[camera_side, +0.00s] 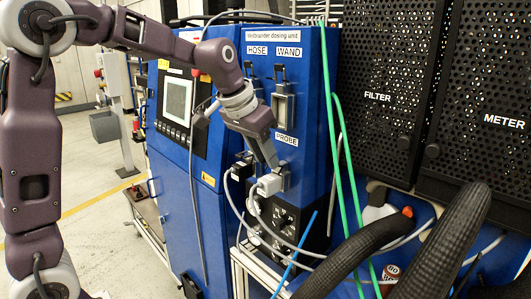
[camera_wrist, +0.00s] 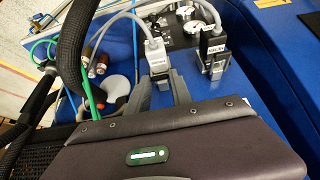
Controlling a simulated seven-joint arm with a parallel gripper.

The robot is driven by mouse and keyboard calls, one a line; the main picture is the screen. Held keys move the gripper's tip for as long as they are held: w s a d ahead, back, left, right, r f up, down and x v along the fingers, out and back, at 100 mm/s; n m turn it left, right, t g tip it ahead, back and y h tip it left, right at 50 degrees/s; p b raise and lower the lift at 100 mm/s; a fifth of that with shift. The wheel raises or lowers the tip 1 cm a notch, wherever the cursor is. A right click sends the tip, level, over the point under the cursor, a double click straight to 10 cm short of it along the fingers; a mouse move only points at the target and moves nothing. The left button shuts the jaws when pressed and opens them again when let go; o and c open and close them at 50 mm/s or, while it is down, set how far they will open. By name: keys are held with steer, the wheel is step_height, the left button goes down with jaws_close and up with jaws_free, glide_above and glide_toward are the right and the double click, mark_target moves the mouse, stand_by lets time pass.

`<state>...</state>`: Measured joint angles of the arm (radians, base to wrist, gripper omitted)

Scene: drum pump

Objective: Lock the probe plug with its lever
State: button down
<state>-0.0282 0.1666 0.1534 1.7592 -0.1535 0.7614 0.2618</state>
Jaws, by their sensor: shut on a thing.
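The light grey probe plug (camera_side: 268,185) is at the dark socket (camera_side: 285,178) below the PROBE label (camera_side: 287,139) on the blue cabinet. A grey cable runs down from it. My gripper (camera_side: 270,164) comes down from the upper left and is shut on the plug. In the wrist view, the grey fingers (camera_wrist: 160,85) reach to the plug (camera_wrist: 157,58), which has its cable coming off the top. I cannot make out how the locking lever stands, or whether the plug is fully seated; the fingers hide part of it.
Another plug (camera_wrist: 210,45) in a black socket stands close beside the held one. Empty-looking latch sockets (camera_side: 283,103) sit above, under the HOSE and WAND labels. Green hoses (camera_side: 327,120) hang to the right, with thick black hoses (camera_side: 440,245) and a perforated panel (camera_side: 385,100) beyond.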

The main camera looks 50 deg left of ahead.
steer(key=shift+s+f+t, duration=0.3)
steer(key=shift+f+t, duration=0.1)
steer(key=shift+t, duration=0.6)
steer(key=c, duration=1.1)
jaws_free()
steer(key=shift+c, duration=0.2)
steer(key=v, duration=0.7)
steer(key=w+f+g, duration=0.1)
steer(key=w+f, duration=0.1)
steer(key=w+f+g, duration=0.2)
steer(key=f, duration=0.1)
steer(key=shift+w+f, duration=0.1)
steer(key=shift+w, duration=0.3)
